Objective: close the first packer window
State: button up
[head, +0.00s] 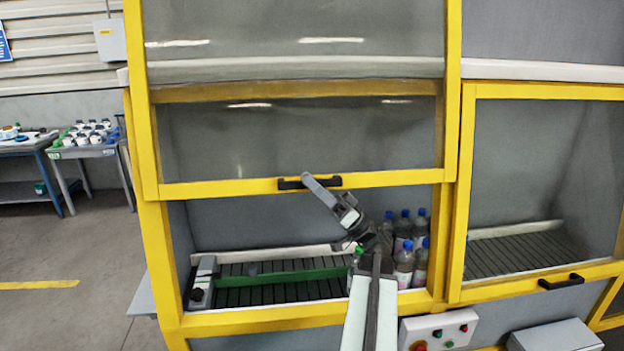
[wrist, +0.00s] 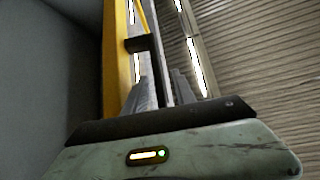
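The first packer window (head: 230,189) is a yellow-framed clear pane, raised in the head view, with an open gap under its bottom rail. A black handle (head: 290,184) sits on that rail. It also shows in the wrist view as a dark bracket (wrist: 139,43) on the yellow frame (wrist: 118,60). My gripper (head: 318,186) reaches up from below and overlaps the handle in the head view; contact cannot be told. In the wrist view my gripper (wrist: 160,85) points up along the frame, close to the handle.
Inside the gap are a slatted conveyor (head: 265,294) with a green rail and several blue-capped bottles (head: 403,262). A lowered second window (head: 540,180) stands right. A button box (head: 440,330) is below. Tables (head: 85,150) stand far left; the floor there is clear.

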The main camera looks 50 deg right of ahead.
grip_shut()
dwell(0.8)
dwell(0.4)
